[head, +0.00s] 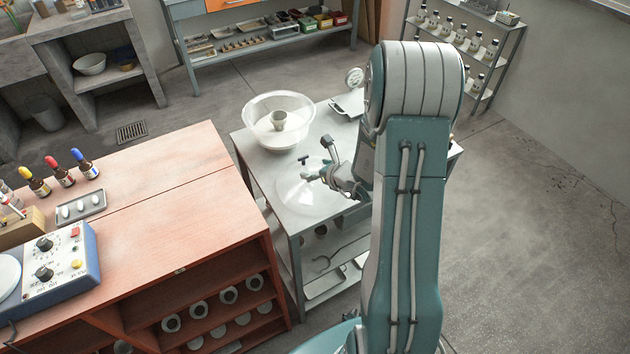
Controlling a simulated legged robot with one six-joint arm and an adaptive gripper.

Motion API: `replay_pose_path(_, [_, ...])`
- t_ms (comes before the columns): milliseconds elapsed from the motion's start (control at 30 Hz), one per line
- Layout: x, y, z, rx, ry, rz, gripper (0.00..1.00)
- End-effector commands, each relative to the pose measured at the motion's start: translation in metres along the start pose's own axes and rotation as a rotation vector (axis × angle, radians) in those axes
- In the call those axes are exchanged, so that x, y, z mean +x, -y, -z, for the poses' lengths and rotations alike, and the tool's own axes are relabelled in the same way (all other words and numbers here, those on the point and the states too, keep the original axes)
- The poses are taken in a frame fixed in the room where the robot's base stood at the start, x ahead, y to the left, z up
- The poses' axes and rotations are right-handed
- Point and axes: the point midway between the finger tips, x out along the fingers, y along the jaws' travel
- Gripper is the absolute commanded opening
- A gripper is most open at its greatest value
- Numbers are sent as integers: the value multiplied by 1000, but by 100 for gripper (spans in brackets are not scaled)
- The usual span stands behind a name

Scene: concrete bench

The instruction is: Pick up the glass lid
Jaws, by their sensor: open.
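The glass lid (298,197) is a clear dome on the grey metal table, left of my gripper; a small dark T-shaped knob (304,159) shows at its top. My gripper (318,161) is open and empty, its two fingers spread towards the knob from the right. A small gap seems to stay between the fingers and the knob; whether they touch the glass is hard to tell. My arm hides the right part of the table.
A red wooden bench (160,200) is close on the left. A round dial (354,77) and a pale tray (347,103) are at the table's back.

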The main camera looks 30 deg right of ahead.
Motion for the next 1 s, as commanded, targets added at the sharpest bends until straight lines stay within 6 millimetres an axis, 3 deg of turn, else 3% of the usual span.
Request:
replay_pose_path(67, [0,-1,0,-1,0,0,96])
replay_pose_path(100, [0,-1,0,-1,0,0,87])
replay_pose_path(300, [0,-2,-1,-2,0,0,0])
replay_pose_path(700, [-1,-1,-3,-3,1,-1,0])
replay_pose_path(1000, [-13,0,-29,-7,5,-2,0])
